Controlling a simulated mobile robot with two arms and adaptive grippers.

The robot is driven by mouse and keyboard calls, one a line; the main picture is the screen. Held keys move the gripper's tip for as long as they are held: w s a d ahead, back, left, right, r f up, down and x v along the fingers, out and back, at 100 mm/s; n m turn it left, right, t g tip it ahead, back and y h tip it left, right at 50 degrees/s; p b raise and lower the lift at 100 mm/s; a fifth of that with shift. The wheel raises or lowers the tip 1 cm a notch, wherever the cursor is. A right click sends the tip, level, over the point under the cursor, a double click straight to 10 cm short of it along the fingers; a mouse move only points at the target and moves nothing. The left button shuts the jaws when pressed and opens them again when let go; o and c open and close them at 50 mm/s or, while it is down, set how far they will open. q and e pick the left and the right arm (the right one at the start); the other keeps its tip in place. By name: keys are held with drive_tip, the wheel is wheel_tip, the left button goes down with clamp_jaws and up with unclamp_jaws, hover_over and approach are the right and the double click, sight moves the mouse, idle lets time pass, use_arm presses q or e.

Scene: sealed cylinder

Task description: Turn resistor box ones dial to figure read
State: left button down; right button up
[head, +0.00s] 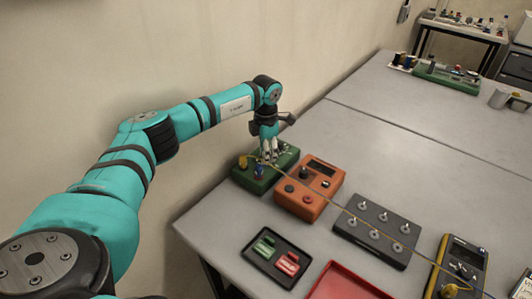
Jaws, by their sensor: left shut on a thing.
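The dark box with several silver-topped knobs (378,231), which looks like the resistor box, lies on the table right of centre. Its dial markings are too small to read. A yellow-framed meter (462,262) stands at the lower right; its figure is not legible. My left gripper (268,157) points down over the green board (262,178), away from the dark box. It is shut, apparently on the end of the thin yellow lead (390,230), which runs across to the meter; the grip itself is small and partly hidden. My right gripper is not in view.
An orange instrument (310,187) sits between the green board and the knobbed box. A black tray (277,257) with green and red pieces and a red tray (345,284) lie in front. The table's far middle (410,120) is clear. Another green board (448,78) stands farther back.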

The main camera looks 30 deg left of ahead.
use_arm(q)
drive_tip(key=m+b, duration=0.1)
drive_tip(key=m, duration=0.1)
drive_tip(key=shift+f+m+b, duration=0.15)
drive_tip(key=shift+m+b, duration=0.15)
drive_tip(key=shift+b, duration=0.05)
drive_tip(key=m+b, duration=0.1)
drive_tip(key=m, duration=0.1)
drive_tip(key=shift+m, duration=0.3)
drive_tip(key=m+b, duration=0.1)
drive_tip(key=m, duration=0.2)
drive_tip(key=shift+b, duration=0.35)
drive_tip(key=shift+m+b, duration=0.4)
drive_tip(key=shift+m, duration=1.2)
drive_tip(key=c, duration=1.1)
unclamp_jaws()
